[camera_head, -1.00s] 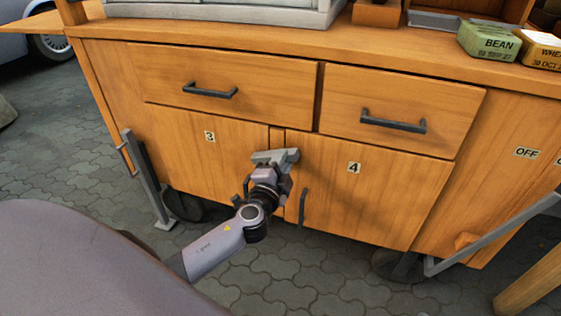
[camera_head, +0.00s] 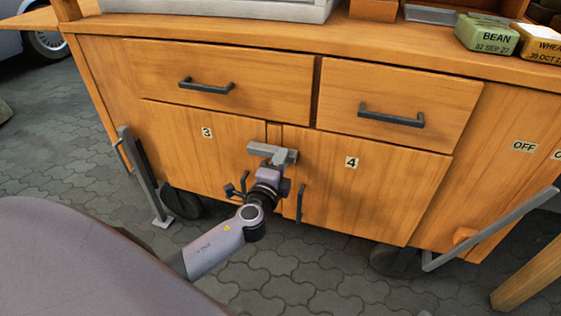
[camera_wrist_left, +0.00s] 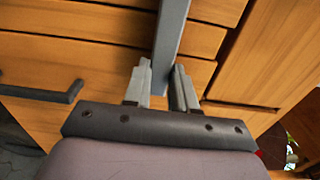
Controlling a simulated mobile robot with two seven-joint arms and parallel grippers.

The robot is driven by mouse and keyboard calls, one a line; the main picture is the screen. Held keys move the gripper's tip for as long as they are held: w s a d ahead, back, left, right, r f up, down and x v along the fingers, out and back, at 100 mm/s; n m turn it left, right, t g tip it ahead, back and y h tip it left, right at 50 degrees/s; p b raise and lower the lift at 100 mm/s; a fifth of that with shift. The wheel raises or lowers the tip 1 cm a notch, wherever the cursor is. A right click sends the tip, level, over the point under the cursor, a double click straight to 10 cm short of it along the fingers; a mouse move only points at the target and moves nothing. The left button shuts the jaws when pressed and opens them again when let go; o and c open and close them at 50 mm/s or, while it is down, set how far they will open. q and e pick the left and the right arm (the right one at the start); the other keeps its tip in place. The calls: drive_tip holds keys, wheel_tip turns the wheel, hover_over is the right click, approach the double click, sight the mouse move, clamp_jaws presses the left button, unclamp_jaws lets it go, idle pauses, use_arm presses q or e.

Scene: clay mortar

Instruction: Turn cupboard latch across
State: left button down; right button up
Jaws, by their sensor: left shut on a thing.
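The cupboard latch is a grey bar (camera_head: 258,148) near the top of the gap between door 3 (camera_head: 190,145) and door 4 (camera_head: 380,185). It lies crosswise, roughly in line with the drawer edges above, with its left end over door 3. My left gripper (camera_head: 282,157) is at the bar's right part and shut on it. In the left wrist view the bar (camera_wrist_left: 172,35) runs out from between the two grey fingers of the gripper (camera_wrist_left: 162,78). The fingers and wrist hide the bar's held part and pivot. My right gripper is not in view.
Dark handles on door 4 (camera_head: 300,203) and door 3 (camera_head: 236,187) flank my left wrist. Two drawers with dark handles (camera_head: 207,87) (camera_head: 392,117) sit above. Grey metal legs (camera_head: 146,178) stand beside the cabinet. Paved floor (camera_head: 300,280) lies open in front.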

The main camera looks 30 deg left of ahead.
use_arm(q)
drive_tip(key=shift+f, duration=0.1)
drive_tip(key=c, duration=0.9)
unclamp_jaws()
drive_tip(key=shift+s, duration=0.1)
drive_tip(key=shift+p+v, duration=0.5)
drive_tip(key=shift+v, duration=3.05)
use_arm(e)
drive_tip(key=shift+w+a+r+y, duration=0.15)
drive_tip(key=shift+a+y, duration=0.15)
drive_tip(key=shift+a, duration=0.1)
